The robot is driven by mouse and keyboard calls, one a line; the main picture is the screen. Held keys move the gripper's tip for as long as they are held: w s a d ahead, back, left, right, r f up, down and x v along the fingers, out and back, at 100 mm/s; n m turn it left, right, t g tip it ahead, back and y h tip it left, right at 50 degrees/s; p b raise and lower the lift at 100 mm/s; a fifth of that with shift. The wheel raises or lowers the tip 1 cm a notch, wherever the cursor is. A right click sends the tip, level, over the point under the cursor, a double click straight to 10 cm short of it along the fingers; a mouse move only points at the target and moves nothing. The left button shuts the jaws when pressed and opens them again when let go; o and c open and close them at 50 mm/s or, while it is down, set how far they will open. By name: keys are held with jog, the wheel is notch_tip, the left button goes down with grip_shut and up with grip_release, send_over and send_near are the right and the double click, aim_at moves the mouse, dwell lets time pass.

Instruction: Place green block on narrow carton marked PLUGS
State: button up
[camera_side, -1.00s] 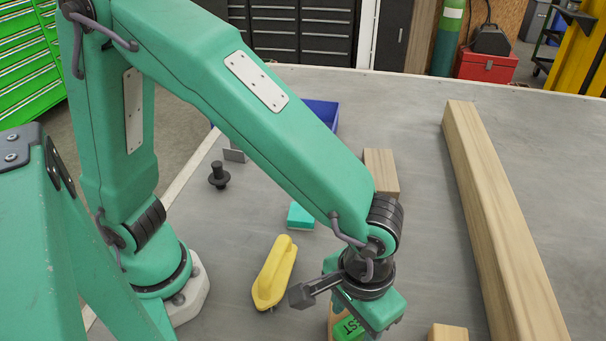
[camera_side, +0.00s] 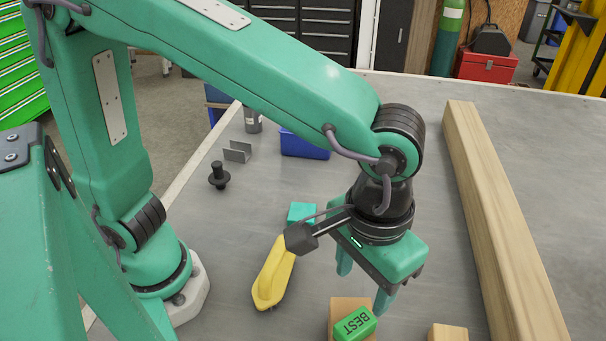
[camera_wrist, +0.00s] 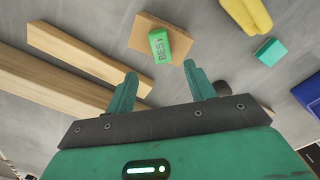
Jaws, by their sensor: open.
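The green block (camera_side: 355,325), printed BEST, lies on a tan carton (camera_side: 342,304) at the bottom of the side view. In the wrist view the block (camera_wrist: 158,46) rests on the tan carton (camera_wrist: 145,32), towards one of its long edges. No PLUGS marking is readable on the carton, so I cannot tell whether it is the narrow one. My gripper (camera_side: 363,290) is open and empty above the block and clear of it. Its two fingers (camera_wrist: 161,70) also show in the wrist view, with the block beyond and between them.
A yellow handled object (camera_side: 273,274) and a teal block (camera_side: 300,212) lie left of my gripper. A long wooden beam (camera_side: 500,215) runs along the right. A small wooden piece (camera_side: 448,333) is at the bottom edge. A blue bin (camera_side: 303,146) and black peg (camera_side: 218,176) stand farther back.

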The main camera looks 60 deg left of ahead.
dwell(0.4)
jog(key=a+r+t, duration=0.2)
jog(key=a, duration=1.3)
jog(key=a+r+t, duration=0.1)
jog(key=a+t, duration=0.2)
jog(key=a, duration=1.1)
jog(key=shift+a+r+t, duration=0.3)
jog(key=shift+a+r, duration=0.05)
